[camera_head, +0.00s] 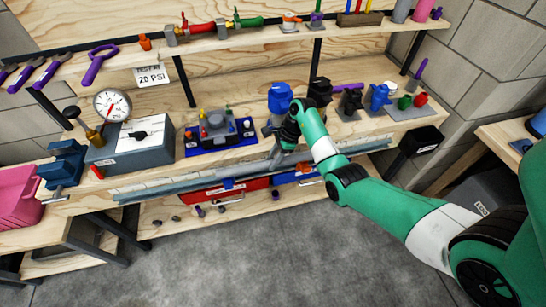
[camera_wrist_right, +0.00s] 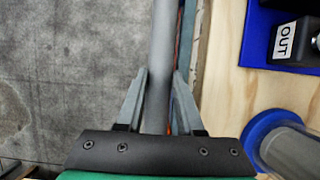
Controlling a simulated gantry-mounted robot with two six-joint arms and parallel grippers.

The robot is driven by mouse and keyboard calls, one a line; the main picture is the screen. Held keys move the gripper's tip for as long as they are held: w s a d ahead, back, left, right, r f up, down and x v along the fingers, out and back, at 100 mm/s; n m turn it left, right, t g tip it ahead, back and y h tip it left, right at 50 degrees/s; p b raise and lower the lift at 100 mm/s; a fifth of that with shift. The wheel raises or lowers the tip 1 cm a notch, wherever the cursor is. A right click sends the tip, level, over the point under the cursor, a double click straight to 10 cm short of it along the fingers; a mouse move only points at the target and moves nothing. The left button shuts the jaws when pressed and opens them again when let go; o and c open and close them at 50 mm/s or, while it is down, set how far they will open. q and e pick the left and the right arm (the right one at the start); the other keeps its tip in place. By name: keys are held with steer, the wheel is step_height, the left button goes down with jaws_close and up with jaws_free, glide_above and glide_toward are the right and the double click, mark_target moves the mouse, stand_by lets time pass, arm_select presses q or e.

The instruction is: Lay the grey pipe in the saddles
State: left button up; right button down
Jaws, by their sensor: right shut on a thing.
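The grey pipe (camera_head: 225,173) runs lengthwise along the front edge of the workbench in the head view. My right gripper (camera_head: 277,157) is shut on it from above. In the right wrist view the pipe (camera_wrist_right: 162,45) passes straight between the two grey fingers (camera_wrist_right: 159,95). Small blue pieces (camera_head: 228,184) and (camera_head: 304,171) show at the bench front below the pipe; I cannot tell whether these are the saddles or whether the pipe touches them. My left gripper is not in view.
On the bench stand a grey gauge box (camera_head: 130,143), a blue-based device (camera_head: 218,131), a blue-topped cylinder (camera_head: 280,98) and dark fittings. A red case (camera_head: 238,190) sits under the front edge. The concrete floor (camera_head: 260,255) in front is clear.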

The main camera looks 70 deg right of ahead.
steer(key=shift+f+b, duration=0.35)
steer(key=shift+f, duration=0.6)
steer(key=shift+r+p, duration=0.1)
steer(key=shift+p, duration=0.2)
stand_by(0.4)
steer(key=shift+p, duration=0.4)
stand_by(0.4)
steer(key=shift+p, duration=0.3)
